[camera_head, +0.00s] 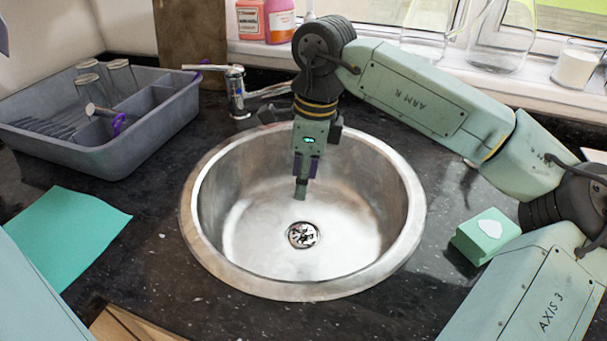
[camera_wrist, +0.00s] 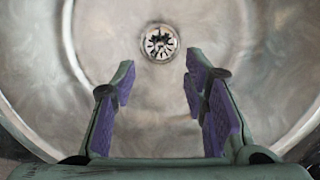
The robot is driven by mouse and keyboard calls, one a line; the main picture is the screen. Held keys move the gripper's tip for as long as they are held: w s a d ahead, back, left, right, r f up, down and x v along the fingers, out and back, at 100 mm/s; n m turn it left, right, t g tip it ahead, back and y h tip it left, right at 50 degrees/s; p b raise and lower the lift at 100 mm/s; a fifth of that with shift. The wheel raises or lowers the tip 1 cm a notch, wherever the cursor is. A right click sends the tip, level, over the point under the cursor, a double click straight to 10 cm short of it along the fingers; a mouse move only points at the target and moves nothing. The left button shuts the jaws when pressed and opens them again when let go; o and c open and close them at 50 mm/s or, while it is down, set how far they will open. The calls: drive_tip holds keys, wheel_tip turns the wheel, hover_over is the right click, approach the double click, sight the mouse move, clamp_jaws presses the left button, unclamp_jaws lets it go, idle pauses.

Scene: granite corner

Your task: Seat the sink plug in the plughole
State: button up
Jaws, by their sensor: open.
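The plughole (camera_head: 303,235) is a round metal fitting with dark slots in the floor of the round steel sink (camera_head: 250,278). In the wrist view the plughole (camera_wrist: 160,42) lies just beyond my fingertips, roughly centred between them. I cannot make out a separate sink plug in either view. My gripper (camera_head: 301,192) points down inside the sink, above and behind the plughole. In the wrist view my gripper (camera_wrist: 160,68) has its two purple-padded fingers wide apart, with only bare sink floor between them.
A grey dish rack (camera_head: 100,160) with glasses stands at the left. A tap (camera_head: 236,90) rises behind the sink. A teal cloth (camera_head: 65,235) lies front left. A green block (camera_head: 475,247) with a white patch sits right of the sink. Bottles and glassware line the windowsill.

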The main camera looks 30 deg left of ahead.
wheel_tip(320, 180, up, 7)
drive_tip(key=p, duration=0.4)
idle(0.6)
